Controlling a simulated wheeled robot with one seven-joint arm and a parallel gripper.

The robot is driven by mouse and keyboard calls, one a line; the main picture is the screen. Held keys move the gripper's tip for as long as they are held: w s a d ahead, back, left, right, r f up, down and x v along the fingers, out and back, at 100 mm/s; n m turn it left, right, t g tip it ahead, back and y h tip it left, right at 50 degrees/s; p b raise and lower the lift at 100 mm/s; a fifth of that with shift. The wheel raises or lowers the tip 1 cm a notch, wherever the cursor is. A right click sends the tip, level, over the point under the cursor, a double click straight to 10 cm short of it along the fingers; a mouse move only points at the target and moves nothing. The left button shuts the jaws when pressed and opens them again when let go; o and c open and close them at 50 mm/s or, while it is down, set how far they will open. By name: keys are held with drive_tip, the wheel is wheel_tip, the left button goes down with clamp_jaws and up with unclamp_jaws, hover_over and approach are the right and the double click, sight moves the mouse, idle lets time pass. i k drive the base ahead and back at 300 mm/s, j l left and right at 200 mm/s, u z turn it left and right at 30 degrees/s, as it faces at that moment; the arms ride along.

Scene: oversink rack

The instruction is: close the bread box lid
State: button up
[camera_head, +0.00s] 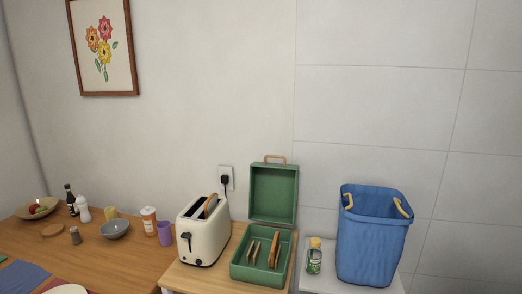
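The green bread box (260,272) stands on a small wooden-topped surface in the lower middle of the head view. Its lid (273,194) is open and stands upright at the back, with a tan handle (275,158) on its top edge. Several bread slices (274,250) stand on edge inside the box. My gripper is not in view.
A cream toaster (204,237) with a slice in it stands close to the left of the box. A green jar (314,261) and a tall blue basket (371,240) stand to the right. A wooden table (110,262) with a grey bowl (115,229) and a purple cup (165,232) lies to the left.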

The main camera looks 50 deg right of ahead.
sight(273, 187)
drive_tip(key=i+j+z, duration=0.1)
drive_tip(key=i, duration=0.3)
drive_tip(key=i+j+z, duration=0.1)
drive_tip(key=i, duration=0.3)
drive_tip(key=i+j+z, duration=0.1)
drive_tip(key=i+j, duration=0.15)
drive_tip(key=i, duration=0.15)
